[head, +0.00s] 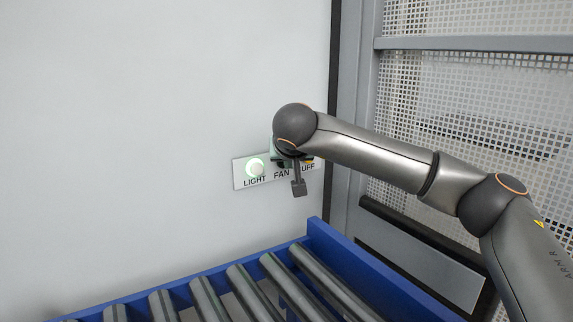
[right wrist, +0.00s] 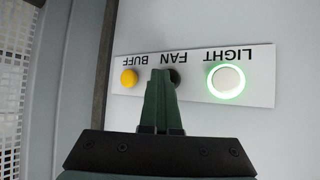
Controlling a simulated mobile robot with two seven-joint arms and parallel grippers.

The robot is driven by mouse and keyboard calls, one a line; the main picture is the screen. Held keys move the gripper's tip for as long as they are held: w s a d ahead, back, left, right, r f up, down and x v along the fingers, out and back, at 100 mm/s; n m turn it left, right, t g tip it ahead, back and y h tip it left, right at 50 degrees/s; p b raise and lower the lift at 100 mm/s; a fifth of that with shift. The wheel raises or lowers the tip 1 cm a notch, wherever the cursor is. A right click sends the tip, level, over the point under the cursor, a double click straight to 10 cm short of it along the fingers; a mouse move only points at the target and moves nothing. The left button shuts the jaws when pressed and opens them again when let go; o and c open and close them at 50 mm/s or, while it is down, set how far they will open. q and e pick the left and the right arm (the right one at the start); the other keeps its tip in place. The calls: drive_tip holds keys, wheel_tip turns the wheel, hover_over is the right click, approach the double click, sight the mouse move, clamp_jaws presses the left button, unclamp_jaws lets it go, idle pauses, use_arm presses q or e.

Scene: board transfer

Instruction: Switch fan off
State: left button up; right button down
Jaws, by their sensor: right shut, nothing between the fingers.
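A white switch panel (head: 240,175) is on the wall, labelled LIGHT, FAN and BUFF. It shows upside down in the right wrist view (right wrist: 262,62). The fan button (right wrist: 177,76) is dark and partly hidden behind my right gripper's fingers. The light button (head: 255,167) glows with a green-white ring. My right gripper (right wrist: 161,75) is shut and empty, its fingertips over the panel at the fan button. I cannot tell whether they touch it. In the head view my right wrist covers the fan button. My left gripper is not in view.
The buff button (right wrist: 129,78) is yellow-orange, close beside the fingers. A blue-framed roller conveyor (head: 322,235) stands below the panel. A mesh guard (head: 470,90) with a grey frame is to the right. The wall to the left is bare.

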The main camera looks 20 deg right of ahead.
drive_tip(key=shift+s, duration=0.2)
drive_tip(key=shift+s+d+b, duration=0.2)
drive_tip(key=shift+s+b, duration=0.5)
drive_tip(key=shift+s, duration=0.8)
drive_tip(key=shift+s+d+b, duration=0.2)
drive_tip(key=shift+s+b, duration=0.5)
drive_tip(key=shift+s, duration=0.75)
